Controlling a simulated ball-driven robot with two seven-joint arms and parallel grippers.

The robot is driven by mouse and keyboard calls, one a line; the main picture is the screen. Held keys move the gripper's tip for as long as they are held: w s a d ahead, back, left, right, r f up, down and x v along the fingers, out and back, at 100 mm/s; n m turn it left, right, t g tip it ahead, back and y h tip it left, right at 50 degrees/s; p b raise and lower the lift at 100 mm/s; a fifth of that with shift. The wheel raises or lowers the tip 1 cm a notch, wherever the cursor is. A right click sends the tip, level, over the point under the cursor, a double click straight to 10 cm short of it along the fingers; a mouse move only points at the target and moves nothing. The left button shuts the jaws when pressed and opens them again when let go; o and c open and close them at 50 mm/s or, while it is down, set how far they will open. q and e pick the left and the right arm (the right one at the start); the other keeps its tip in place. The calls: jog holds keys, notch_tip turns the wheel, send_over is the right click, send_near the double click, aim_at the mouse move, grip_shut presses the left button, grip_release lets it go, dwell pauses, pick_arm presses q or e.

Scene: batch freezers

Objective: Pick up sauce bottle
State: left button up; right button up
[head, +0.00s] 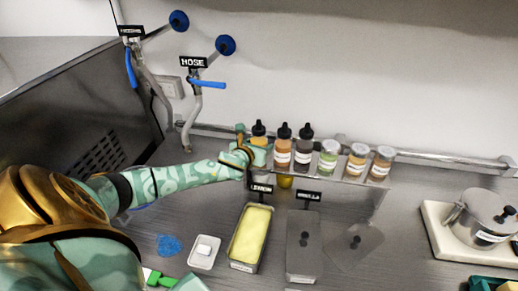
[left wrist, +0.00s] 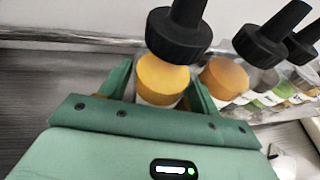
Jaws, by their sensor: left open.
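Three sauce bottles with black nozzle caps stand in a row on the wall rack: a yellow-orange one (head: 258,132) at the left, an orange one (head: 283,146) and a dark one (head: 304,146). My left gripper (head: 249,152) is open at the leftmost bottle, partly covering its lower body. In the left wrist view, the bottle's orange shoulder (left wrist: 163,78) and black cap (left wrist: 178,35) show between the green fingers (left wrist: 160,92). Whether the fingers touch it cannot be told.
Several lidded jars (head: 328,160) continue the rack to the right. Below are a yellow lemon tub (head: 250,236), a vanilla tub (head: 303,247) and a small white tray (head: 204,252). A hose (head: 193,115) hangs left; a steel pot (head: 485,217) stands right.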

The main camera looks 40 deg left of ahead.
aim_at(256, 139)
pick_arm(q)
jog(key=shift+w+a+f, duration=0.1)
jog(key=shift+w+f, duration=0.05)
jog(key=shift+w, duration=0.2)
jog(key=shift+s, duration=0.15)
jog(key=c, duration=0.7)
jog(key=shift+c, duration=0.2)
jog(key=shift+r, duration=0.2)
jog(key=shift+r, duration=0.25)
notch_tip(256, 139, up, 3)
jog(key=shift+f+p, duration=0.2)
jog(key=shift+p, duration=0.35)
jog(key=s+d+r, duration=0.1)
jog(key=r, duration=0.1)
jog(key=s+d+r+p, duration=0.1)
jog(key=s+r, duration=0.1)
jog(key=s+d+r+p, duration=0.1)
jog(key=r, duration=0.1)
jog(key=shift+s+d+r, duration=0.15)
jog(key=shift+s+r, duration=0.05)
jog(key=shift+r, duration=0.05)
jog(key=s+d+r+p, duration=0.1)
jog(key=s+d+r, duration=0.2)
jog(key=s+d, duration=0.2)
jog(key=shift+s, duration=0.9)
jog(key=shift+r, duration=0.1)
